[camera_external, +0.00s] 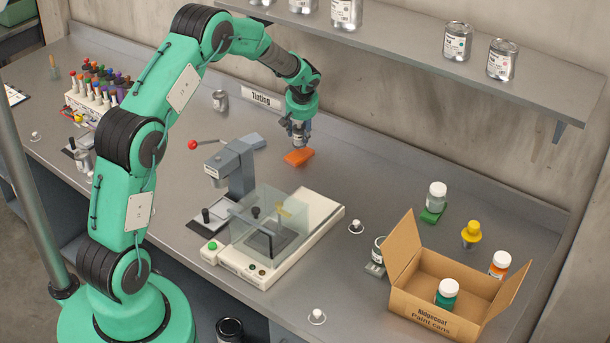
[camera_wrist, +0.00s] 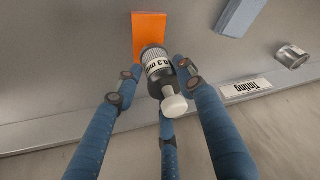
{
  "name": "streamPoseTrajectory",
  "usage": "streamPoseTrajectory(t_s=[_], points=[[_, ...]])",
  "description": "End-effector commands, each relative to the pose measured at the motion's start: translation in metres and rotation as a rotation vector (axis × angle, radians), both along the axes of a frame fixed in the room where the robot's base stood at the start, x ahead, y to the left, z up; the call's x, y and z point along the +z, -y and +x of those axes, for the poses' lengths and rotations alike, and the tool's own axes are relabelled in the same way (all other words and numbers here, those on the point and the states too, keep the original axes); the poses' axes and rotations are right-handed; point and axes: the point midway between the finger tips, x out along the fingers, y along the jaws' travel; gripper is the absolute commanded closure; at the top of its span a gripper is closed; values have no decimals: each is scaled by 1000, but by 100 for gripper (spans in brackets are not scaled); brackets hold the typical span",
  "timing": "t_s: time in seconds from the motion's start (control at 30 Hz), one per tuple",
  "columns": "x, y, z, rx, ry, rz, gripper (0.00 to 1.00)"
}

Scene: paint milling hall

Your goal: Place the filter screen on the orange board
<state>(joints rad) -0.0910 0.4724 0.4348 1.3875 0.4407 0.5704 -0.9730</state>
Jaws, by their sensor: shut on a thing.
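The filter screen (camera_wrist: 158,68) is a dark, short cylinder with a white label reading "0.3 mm" and a pale round knob. My gripper (camera_wrist: 155,88) has blue fingers closed around it. In the external view my gripper (camera_external: 299,128) points down at the back of the bench, right above the orange board (camera_external: 297,158). The orange board also shows in the wrist view (camera_wrist: 149,27), where the screen's far end overlaps its near end. I cannot tell whether the screen touches the board. In the external view the screen is small and partly hidden by the fingers.
A "Tinting" sign (camera_external: 262,99) stands by the wall, with a small can (camera_external: 220,100) left of it. A grey press (camera_external: 236,165) stands left of the board. A glass-shielded balance (camera_external: 275,235) is in front. An open carton (camera_external: 440,290) is at right.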

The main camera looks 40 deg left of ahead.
Motion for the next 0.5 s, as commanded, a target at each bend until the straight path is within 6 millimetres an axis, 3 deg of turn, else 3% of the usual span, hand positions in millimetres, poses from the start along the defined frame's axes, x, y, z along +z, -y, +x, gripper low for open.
streamPoseTrajectory(t_s=[0.23, 0.5], points=[[-27, 0, 0, -1, -2, 0, 94], [-31, 0, 0, 0, 0, 0, 94]])
